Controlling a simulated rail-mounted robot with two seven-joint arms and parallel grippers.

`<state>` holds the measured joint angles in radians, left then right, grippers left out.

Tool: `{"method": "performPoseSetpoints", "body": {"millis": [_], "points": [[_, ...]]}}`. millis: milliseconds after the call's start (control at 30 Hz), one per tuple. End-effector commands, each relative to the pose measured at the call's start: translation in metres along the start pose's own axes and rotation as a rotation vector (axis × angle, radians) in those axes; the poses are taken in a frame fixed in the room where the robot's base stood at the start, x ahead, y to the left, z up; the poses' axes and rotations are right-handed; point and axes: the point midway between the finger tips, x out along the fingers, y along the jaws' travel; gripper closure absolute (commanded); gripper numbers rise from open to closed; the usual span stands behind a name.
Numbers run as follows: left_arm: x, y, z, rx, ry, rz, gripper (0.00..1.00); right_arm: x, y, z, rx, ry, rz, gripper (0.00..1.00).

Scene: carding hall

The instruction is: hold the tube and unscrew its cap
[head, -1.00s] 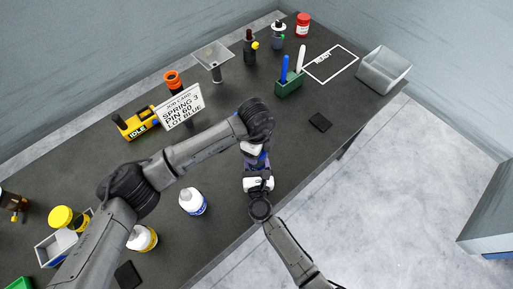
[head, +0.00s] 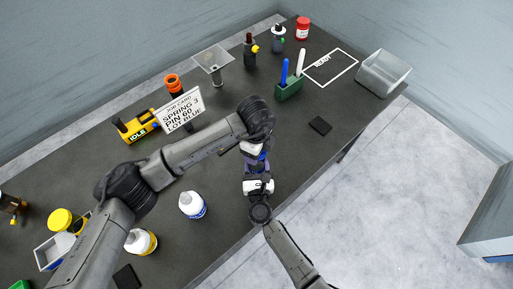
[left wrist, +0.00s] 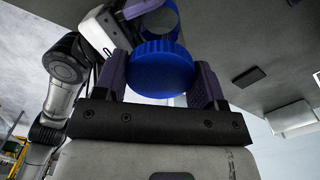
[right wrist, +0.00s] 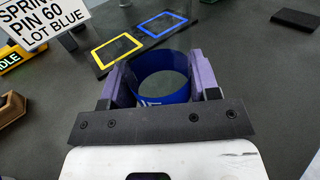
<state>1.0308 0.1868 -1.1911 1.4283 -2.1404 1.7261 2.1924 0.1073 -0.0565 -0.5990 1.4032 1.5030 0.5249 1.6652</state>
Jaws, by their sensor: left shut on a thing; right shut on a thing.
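A ridged blue cap (left wrist: 163,68) sits between the purple fingers of my left gripper (left wrist: 163,80), which is shut on it. The tube shows in the right wrist view as a blue band (right wrist: 160,78) with white marks, hollow or see-through in its middle. My right gripper (right wrist: 160,88) is shut around it. The tube's blue band (left wrist: 158,18) also shows beyond the cap in the left wrist view. I cannot tell whether cap and tube touch. In the head view my left gripper (head: 252,148) is beyond my right gripper (head: 258,172), and both partly hide the tube.
A job card (head: 181,108) stands near a yellow device marked IDLE (head: 137,126). A white bottle (head: 192,205) is left of the grippers. A green holder (head: 289,90), a black pad (head: 320,126) and a clear bin (head: 383,73) are farther right. Yellow (right wrist: 117,50) and blue (right wrist: 163,24) framed pads lie beyond the tube.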

Motion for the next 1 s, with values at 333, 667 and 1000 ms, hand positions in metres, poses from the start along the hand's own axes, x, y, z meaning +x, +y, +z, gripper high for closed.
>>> {"method": "performPoseSetpoints", "body": {"millis": [333,667,1000], "points": [[-0.025,0.000,0.000,0.000,0.000,-0.002,0.64,0.000,0.000,0.000,0.000,0.000,0.000,1.00],[-0.040,0.000,0.000,0.000,0.000,0.000,0.64,0.000,0.000,0.000,0.000,0.000,0.000,1.00],[-0.040,0.000,0.000,0.000,0.000,0.000,0.64,0.000,0.000,0.000,0.000,0.000,0.000,0.17]]}}
